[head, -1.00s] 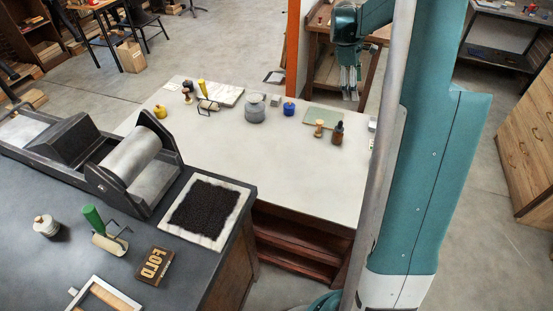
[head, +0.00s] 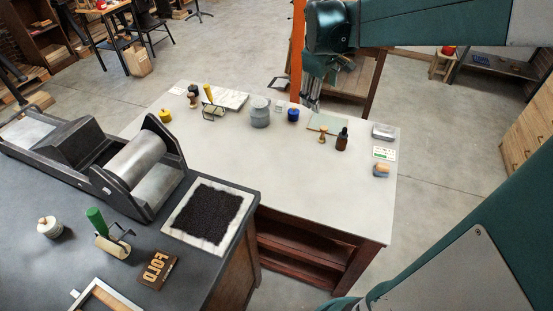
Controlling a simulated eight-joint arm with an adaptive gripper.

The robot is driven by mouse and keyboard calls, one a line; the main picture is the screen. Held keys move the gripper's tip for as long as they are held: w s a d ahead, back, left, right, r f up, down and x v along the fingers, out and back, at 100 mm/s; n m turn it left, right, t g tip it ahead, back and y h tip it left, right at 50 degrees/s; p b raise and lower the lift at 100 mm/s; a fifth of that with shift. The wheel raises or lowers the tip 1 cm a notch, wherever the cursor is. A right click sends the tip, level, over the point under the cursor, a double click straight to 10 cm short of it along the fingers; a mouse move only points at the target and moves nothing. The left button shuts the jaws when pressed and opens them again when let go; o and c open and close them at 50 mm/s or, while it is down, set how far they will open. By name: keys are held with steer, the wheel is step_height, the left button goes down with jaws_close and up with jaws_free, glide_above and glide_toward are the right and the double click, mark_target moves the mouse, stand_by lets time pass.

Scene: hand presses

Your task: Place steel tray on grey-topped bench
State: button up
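A small silvery rectangular piece, which looks like the steel tray (head: 383,131), lies at the far right corner of the pale-topped bench (head: 270,170). A second bench with a dark grey top (head: 185,262) stands at the near left. My gripper (head: 312,105) points down by the far edge of the pale bench, left of the tray and apart from it. No object shows in it. Its fingers are too small and dark to tell whether they are open.
The dark bench carries a roller press (head: 140,165), an inked slab (head: 208,213) and a green-handled roller (head: 105,235).

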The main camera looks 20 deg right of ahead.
steer(key=s+a+f+m+t+y, duration=0.3)
steer(key=s+a+m+t, duration=0.1)
steer(key=s+a, duration=1.7)
steer(key=a+m, duration=0.1)
steer(key=a, duration=0.2)
steer(key=shift+a+t, duration=0.3)
